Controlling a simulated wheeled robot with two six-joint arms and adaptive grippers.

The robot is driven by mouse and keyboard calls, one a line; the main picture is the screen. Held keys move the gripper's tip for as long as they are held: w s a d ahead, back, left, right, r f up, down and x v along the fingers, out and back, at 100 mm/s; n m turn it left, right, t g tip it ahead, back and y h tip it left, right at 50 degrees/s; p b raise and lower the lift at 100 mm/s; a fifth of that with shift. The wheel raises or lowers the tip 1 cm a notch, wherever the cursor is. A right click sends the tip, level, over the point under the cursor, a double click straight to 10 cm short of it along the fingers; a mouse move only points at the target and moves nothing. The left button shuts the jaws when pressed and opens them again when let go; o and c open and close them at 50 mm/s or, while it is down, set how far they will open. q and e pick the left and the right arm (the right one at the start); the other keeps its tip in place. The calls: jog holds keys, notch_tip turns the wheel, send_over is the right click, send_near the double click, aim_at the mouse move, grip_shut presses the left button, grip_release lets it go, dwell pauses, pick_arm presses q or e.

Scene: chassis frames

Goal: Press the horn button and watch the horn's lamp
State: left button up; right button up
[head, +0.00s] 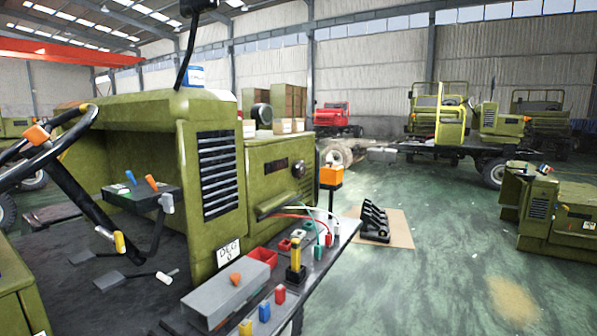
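Neither of my grippers shows in the head view. The olive-green vehicle cab (150,120) fills the left side. Its dark steering wheel (75,180) carries an orange piece (37,135) on the rim, at the left edge. A dark control box (140,195) with a blue lever (131,177) and an orange lever (151,182) stands behind it. I cannot tell which part is the horn button. An orange box (331,175) stands on a dark post beyond the cab's right end; I cannot tell whether it is the horn's lamp or whether it is lit.
A dark bench (325,250) along the cab holds a grey box (225,295) with an orange knob, a red bin (262,257), a yellow upright (296,265), several coloured blocks and thin wires. A black rack (375,222) stands on a tan board. Green floor (430,280) is open at right.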

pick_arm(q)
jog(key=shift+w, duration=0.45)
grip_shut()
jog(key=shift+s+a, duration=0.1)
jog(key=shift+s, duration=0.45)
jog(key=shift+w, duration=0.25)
